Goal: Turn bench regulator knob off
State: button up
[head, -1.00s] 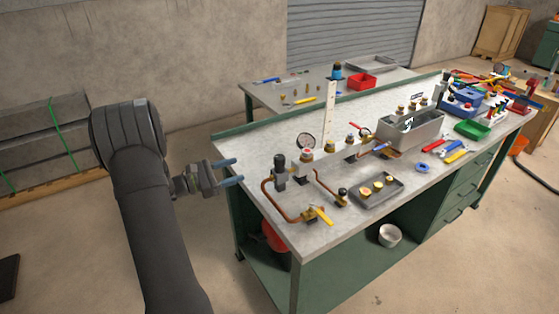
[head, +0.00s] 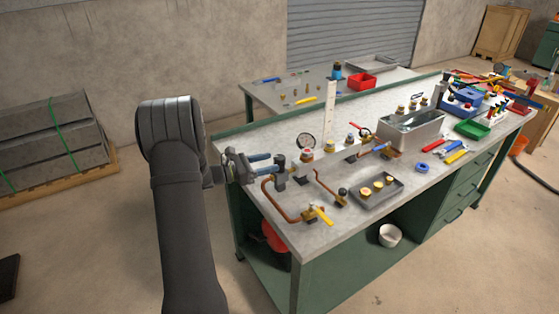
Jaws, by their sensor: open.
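The bench regulator, with a dark knob (head: 280,160) on top, stands at the near left end of the pipe assembly on the workbench (head: 233,153). My gripper (head: 268,161) is open at the bench's left end. Its two blue-grey fingers point right, with their tips right beside the knob. The fingers partly overlap the knob's left side in the head view. I cannot tell whether they touch it or stand around it.
Copper pipe (head: 276,207) bends in front of the regulator, with a yellow-handled valve (head: 321,215) at its end. A round gauge (head: 305,141) stands behind. A grey tray with brass fittings (head: 368,206) and a metal tank (head: 392,137) lie to the right.

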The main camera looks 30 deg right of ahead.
aim_at(280, 160)
jog(key=shift+s+d, duration=0.2)
jog(key=shift+d, duration=0.95)
jog(key=shift+s+d, duration=0.2)
jog(key=shift+d, duration=0.95)
jog(key=c, duration=1)
